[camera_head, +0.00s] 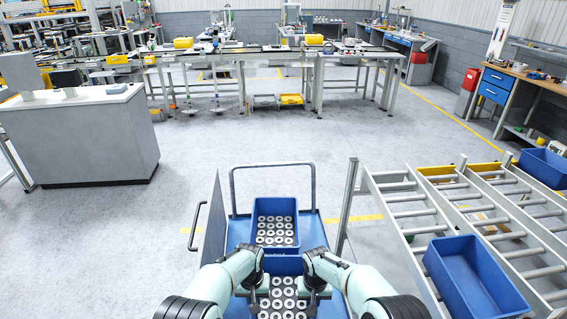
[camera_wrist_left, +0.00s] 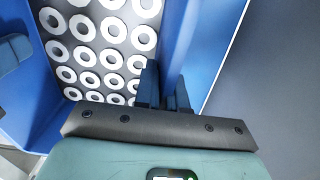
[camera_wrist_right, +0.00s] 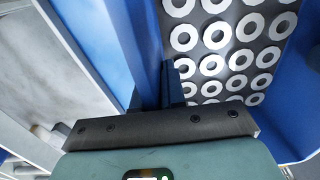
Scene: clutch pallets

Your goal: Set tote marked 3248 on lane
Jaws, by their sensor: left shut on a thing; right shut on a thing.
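A blue tote holding rows of pale ring-shaped discs sits at the near end of the blue cart (camera_head: 303,172). Its side walls show in the left wrist view (camera_wrist_left: 178,45) and the right wrist view (camera_wrist_right: 142,38). My left gripper (camera_head: 256,290) is shut on one side wall, and my right gripper (camera_head: 313,291) is shut on the opposite wall. A second blue tote (camera_head: 275,203) with similar discs stands just beyond it on the cart. No number is readable on either tote. The sloping roller lanes (camera_head: 415,213) stand to the right of the cart.
An empty-looking blue tote (camera_head: 478,285) lies on the near roller lane, and another blue tote (camera_head: 546,168) stands at the far right. A post (camera_head: 347,205) rises between cart and lanes. A grey counter (camera_head: 82,140) stands at left. The floor beyond the cart is clear.

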